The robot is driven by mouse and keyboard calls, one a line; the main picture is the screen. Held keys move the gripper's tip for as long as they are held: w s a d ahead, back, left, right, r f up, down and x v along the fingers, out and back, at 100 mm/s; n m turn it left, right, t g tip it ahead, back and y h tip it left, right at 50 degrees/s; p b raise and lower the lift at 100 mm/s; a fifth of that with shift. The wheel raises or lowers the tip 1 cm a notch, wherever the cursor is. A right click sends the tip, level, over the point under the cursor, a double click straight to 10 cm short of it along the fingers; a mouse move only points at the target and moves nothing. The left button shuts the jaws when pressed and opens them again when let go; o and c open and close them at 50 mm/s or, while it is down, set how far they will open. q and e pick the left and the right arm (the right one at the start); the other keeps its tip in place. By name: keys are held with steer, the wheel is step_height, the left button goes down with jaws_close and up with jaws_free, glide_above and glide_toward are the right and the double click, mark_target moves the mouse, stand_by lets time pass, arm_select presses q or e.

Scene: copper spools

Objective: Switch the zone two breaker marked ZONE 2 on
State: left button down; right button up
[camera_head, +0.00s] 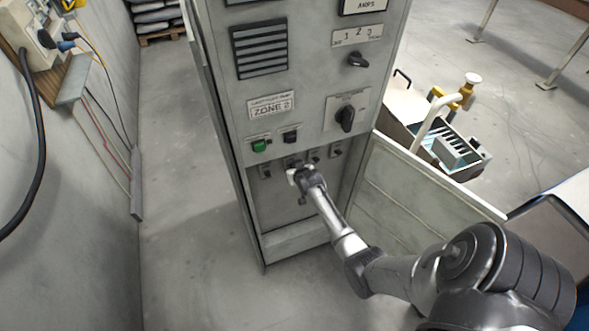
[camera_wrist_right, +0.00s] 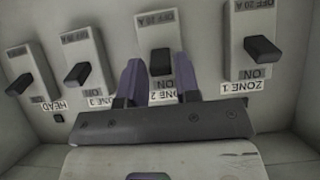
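The ZONE 2 breaker (camera_wrist_right: 161,62) is a black toggle on a pale plate marked OFF 20 A and ON, with its label upside down in the right wrist view. My right gripper (camera_wrist_right: 158,70) has two purple fingers, one on each side of this toggle, apart from each other. Whether they touch the toggle I cannot tell. In the head view my right gripper (camera_head: 300,174) is at the breaker row in the lower cabinet and partly covers it. The toggle's position looks like its neighbours'. My left gripper is not in view.
The ZONE 1 breaker (camera_wrist_right: 262,48) is on one side, the ZONE 3 breaker (camera_wrist_right: 77,72) and HEAD breaker (camera_wrist_right: 19,85) on the other. Above the row are a green button (camera_head: 259,146), a black button (camera_head: 290,136) and a rotary knob (camera_head: 345,118). An open cabinet door (camera_head: 415,185) stands at right.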

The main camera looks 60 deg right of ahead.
steer(key=o, duration=0.3)
steer(key=shift+p+v, duration=0.75)
steer(key=shift+v, duration=6.15)
